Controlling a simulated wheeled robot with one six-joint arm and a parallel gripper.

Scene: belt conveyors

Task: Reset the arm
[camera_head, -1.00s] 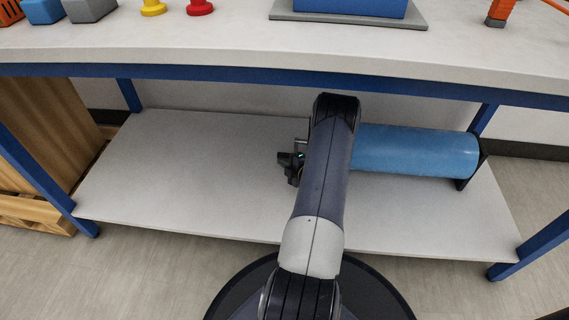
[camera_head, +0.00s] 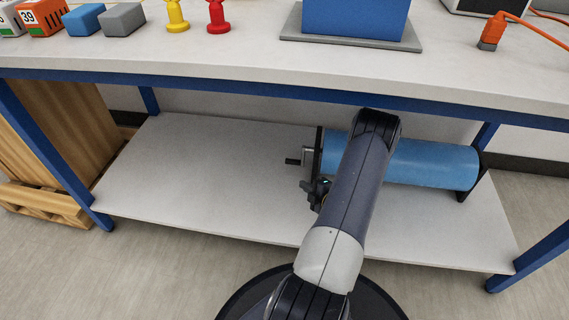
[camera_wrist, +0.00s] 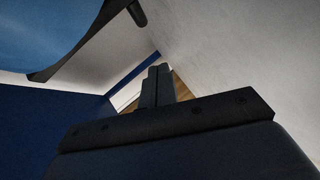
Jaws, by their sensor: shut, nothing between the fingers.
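My gripper (camera_wrist: 158,85) shows in the wrist view with its two dark fingers together and nothing between them. In the head view my arm reaches over the lower shelf (camera_head: 215,165) of the workbench, and only a small dark part of the gripper (camera_head: 318,193) shows beside the arm link; the fingertips are not clear there. The gripper is just in front of a blue roller (camera_head: 430,163) on a dark stand with a crank handle. My arm hides part of the roller. In the wrist view the roller (camera_wrist: 50,30) fills the top left corner, apart from the fingers.
The bench top (camera_head: 240,50) is above the shelf, with a blue box (camera_head: 355,18) on a grey plate, a red piece (camera_head: 217,18), a yellow piece (camera_head: 176,16) and small blocks. Blue legs (camera_head: 55,150) flank the shelf. A wooden pallet (camera_head: 45,205) stands left. The shelf's left half is clear.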

